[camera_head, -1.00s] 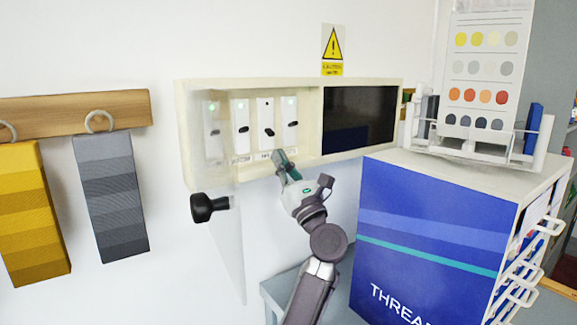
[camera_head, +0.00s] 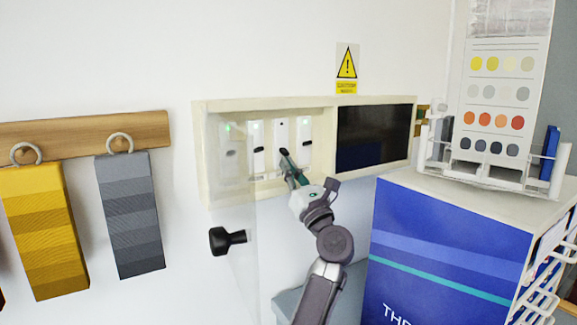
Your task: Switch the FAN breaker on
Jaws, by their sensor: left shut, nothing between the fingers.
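A cream breaker box (camera_head: 203,150) hangs on the white wall with a row of several white breakers with dark toggles. The third breaker from the left (camera_head: 281,129) has a dark lamp; the fourth breaker (camera_head: 304,140) shows a green light. The labels below are too small to read, so I cannot tell which says FAN. My left gripper (camera_head: 284,154) is shut and empty, its tips in front of the third breaker and hiding its toggle. I cannot tell whether they touch. My right gripper is not in view.
A clear door hangs open at the box's left, with a black knob (camera_head: 226,240) sticking out. A blue thread cabinet (camera_head: 440,240) stands close to the right of my left arm. Yellow (camera_head: 45,230) and grey swatches (camera_head: 130,215) hang at the left.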

